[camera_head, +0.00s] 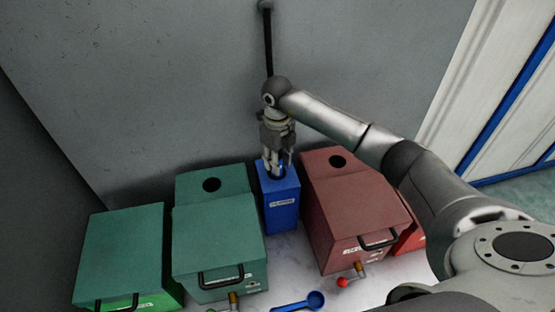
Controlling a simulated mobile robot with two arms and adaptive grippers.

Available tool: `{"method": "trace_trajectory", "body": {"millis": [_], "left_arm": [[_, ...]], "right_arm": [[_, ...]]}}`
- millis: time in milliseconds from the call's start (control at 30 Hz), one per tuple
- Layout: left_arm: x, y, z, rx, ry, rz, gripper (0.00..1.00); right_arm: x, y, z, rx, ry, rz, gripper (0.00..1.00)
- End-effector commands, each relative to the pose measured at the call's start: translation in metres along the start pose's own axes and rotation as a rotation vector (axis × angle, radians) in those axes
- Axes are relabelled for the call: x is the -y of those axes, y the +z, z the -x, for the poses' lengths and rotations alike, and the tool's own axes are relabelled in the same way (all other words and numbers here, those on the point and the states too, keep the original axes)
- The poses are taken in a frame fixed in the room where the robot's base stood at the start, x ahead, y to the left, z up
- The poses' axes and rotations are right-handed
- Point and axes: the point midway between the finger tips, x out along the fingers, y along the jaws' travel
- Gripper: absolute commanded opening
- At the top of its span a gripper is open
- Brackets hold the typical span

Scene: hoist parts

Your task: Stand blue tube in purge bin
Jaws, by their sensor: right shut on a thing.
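The blue purge bin (281,208) is a narrow upright box with a white label and an open top, standing between the green and red boxes. My right gripper (275,168) points down at the bin's mouth, its fingertips at or just inside the opening. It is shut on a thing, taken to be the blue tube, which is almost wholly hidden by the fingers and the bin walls. I cannot tell how deep the tube sits or whether it touches the bottom. My left gripper is not in view.
Green boxes (215,235) stand close on the left and a dark red box (350,205) close on the right. A blue scoop (315,300) lies on the pale surface in front. A grey wall (150,90) is behind. A dark upright rod (268,45) shows above my wrist.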

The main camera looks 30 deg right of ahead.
Motion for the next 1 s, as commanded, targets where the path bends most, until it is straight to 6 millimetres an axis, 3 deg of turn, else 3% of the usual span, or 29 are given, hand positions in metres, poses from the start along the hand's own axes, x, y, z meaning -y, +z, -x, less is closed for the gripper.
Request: {"method": "trace_trajectory", "body": {"millis": [1000], "left_arm": [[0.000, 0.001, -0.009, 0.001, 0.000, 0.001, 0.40]], "right_arm": [[0.000, 0.000, -0.011, 0.002, -0.001, 0.000, 0.00]]}}
